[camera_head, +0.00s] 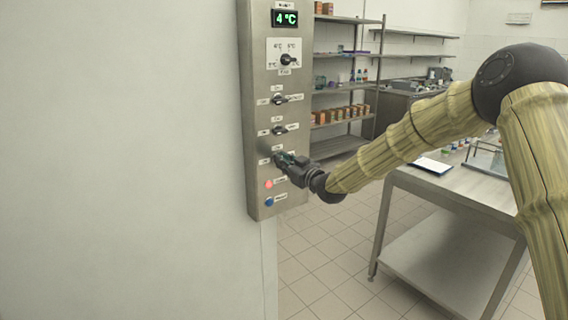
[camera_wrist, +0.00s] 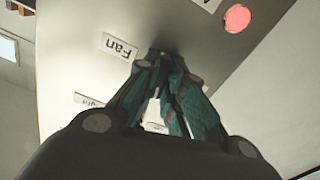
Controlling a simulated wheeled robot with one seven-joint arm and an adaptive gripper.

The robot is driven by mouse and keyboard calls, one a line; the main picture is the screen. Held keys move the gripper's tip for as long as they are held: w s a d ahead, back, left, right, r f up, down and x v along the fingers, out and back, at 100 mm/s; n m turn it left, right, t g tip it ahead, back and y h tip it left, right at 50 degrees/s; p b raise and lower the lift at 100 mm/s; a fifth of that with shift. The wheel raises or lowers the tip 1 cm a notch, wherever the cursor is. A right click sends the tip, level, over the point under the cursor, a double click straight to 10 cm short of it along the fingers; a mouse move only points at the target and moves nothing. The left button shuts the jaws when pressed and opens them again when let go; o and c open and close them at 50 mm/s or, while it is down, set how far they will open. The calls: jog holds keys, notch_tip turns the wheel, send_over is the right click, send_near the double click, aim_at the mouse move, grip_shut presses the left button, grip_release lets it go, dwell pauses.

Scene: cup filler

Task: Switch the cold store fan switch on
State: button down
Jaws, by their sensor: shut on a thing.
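The steel control panel (camera_head: 257,130) hangs on the white wall in the head view. The fan switch (camera_head: 277,156), a dark rotary knob, is the lowest of the knobs in a column. My gripper (camera_head: 284,160) is at this knob, its fingers shut on it. In the wrist view, my gripper (camera_wrist: 166,58) closes next to the upside-down "Fan" label (camera_wrist: 120,46). The fingers hide most of the knob there, so I cannot tell which way it points.
Above are two more rotary switches (camera_head: 280,130) and a thermostat knob (camera_head: 289,60) under a green 4°C display (camera_head: 286,18). Below are a red button (camera_head: 268,184) and a blue one (camera_head: 269,202). A steel table (camera_head: 450,191) stands right, under my arm.

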jog(key=shift+m, duration=1.2)
jog(key=c, duration=1.5)
grip_release()
jog(key=shift+d, duration=0.1)
jog(key=v, duration=1.2)
